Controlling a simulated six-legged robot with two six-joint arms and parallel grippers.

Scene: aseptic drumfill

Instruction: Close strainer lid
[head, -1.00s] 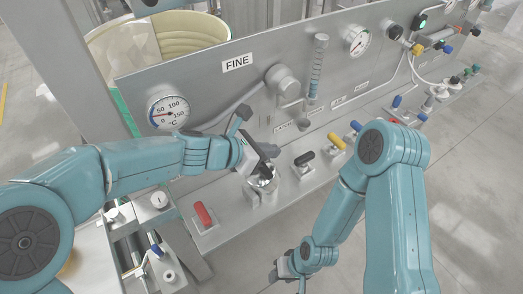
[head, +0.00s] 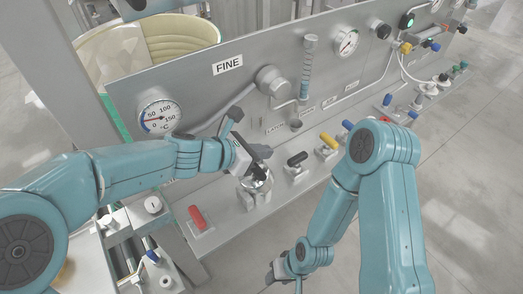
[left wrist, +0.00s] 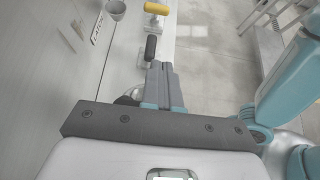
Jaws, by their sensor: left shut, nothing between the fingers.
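The strainer (head: 256,192) is a small shiny metal cup-like body on the grey bench, between the red handle and the black handle. Its upper part is partly behind my left gripper (head: 264,158), so I cannot tell how its lid stands. My left gripper is shut and empty, right over the strainer's top. In the left wrist view its fingers (left wrist: 165,85) lie together, with a piece of the round metal strainer (left wrist: 130,96) beside them on the left. My right gripper (head: 272,276) is low near the bottom edge, away from the strainer; its fingers are unclear.
A red handle (head: 198,218) lies left of the strainer; a black handle (head: 297,159) and a yellow handle (head: 328,140) stand to its right. The upright panel with a temperature gauge (head: 159,116) rises behind. Open floor lies in front of the bench.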

